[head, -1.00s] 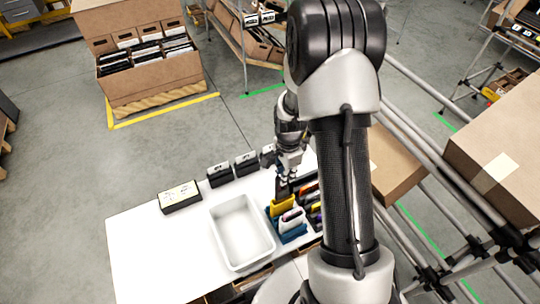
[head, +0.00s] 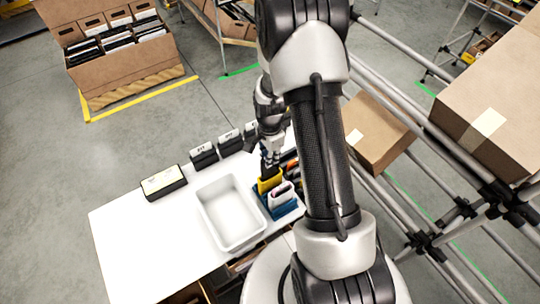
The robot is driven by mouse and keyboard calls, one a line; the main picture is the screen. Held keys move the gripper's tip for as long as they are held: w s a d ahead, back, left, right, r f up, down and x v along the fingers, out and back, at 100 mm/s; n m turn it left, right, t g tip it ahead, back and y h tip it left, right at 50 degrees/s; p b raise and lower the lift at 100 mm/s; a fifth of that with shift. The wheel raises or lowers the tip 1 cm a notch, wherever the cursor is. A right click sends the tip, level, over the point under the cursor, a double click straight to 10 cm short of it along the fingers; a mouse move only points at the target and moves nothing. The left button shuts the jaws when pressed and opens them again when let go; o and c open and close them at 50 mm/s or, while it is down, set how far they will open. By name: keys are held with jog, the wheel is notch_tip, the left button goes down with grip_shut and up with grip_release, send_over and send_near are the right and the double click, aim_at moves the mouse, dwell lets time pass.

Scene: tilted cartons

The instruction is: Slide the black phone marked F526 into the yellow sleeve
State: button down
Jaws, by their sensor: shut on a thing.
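My gripper (head: 269,160) is in the head view above the right part of the white table, pointing down. It is shut on a dark, flat thing, which looks like the black phone (head: 268,171); its marking cannot be read. The yellow sleeve (head: 270,185) stands upright in a blue holder (head: 284,208), directly below the gripper. The lower end of the dark thing is at the sleeve's top; I cannot tell whether it is inside or just behind. A white sleeve or device (head: 281,197) stands in front of the yellow one.
A white, empty tray (head: 204,205) lies left of the holder. A black box with a pale label (head: 163,183) and several black labelled stands line the table's far edge. My arm hides the table's right side. The table's left part (head: 125,235) is bare.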

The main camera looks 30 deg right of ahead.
aim_at(270, 171)
jog(key=shift+f+b, duration=3.05)
jog(key=shift+f, duration=1.1)
jog(key=shift+f, duration=0.35)
jog(key=c, duration=1.5)
grip_release()
jog(key=shift+c, duration=0.2)
notch_tip(270, 171, up, 12)
jog(key=shift+r, duration=0.1)
